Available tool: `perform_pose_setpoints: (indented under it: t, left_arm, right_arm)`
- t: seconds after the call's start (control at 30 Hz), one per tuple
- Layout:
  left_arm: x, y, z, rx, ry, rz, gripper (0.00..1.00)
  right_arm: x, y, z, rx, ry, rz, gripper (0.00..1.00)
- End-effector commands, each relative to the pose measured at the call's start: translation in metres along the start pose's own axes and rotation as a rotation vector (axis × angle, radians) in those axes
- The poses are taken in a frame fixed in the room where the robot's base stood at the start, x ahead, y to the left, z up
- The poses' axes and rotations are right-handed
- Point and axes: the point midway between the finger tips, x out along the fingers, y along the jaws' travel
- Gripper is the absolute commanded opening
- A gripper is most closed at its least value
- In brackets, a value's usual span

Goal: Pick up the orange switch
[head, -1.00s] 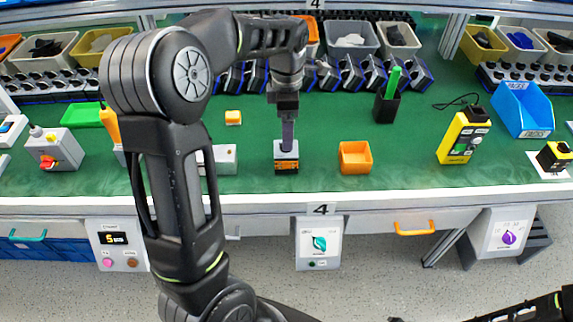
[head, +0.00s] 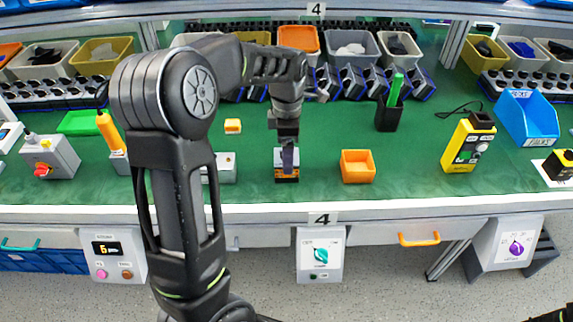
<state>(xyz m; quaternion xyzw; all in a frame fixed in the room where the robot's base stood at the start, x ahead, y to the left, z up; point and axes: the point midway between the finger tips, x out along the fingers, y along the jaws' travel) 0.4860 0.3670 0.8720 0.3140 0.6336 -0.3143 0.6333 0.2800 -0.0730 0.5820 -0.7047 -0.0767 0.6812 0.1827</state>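The orange switch (head: 287,178) is a small block with an orange front, a dark lower edge and a grey top. It stands on the green table near the front edge, at the middle of the head view. My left gripper (head: 288,166) points down right over it, its fingers overlapping the block's top in the picture. The fingers are seen edge-on, so I cannot tell whether they are open or shut, or whether they touch the block. My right gripper is out of view.
An orange bin (head: 357,167) stands close on the right. A grey box (head: 226,168) is close on the left, partly behind my arm. A black holder (head: 388,115) and a yellow tester (head: 467,145) are to the right.

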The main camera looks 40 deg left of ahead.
Motion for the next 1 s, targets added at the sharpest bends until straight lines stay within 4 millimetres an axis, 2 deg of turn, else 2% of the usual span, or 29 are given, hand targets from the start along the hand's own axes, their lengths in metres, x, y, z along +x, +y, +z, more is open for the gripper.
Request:
perform_pose_setpoints:
  t: [0.27, 0.5, 0.6, 1.0]
  left_arm:
    - [0.006, -0.001, -0.001, 0.0, 0.001, -0.002, 0.84]
    - [0.041, -0.002, -0.003, 0.0, 0.003, -0.003, 0.84]
    - [0.05, -0.002, -0.002, -0.001, 0.001, -0.002, 0.84]
    - [0.052, -0.001, -0.002, 0.0, 0.0, 0.0, 0.84]
  right_arm:
    - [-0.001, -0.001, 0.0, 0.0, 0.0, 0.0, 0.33]
    - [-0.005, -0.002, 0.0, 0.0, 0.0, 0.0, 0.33]
    - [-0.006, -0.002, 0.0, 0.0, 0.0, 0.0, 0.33]
    - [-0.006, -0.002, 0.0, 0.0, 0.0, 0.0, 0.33]
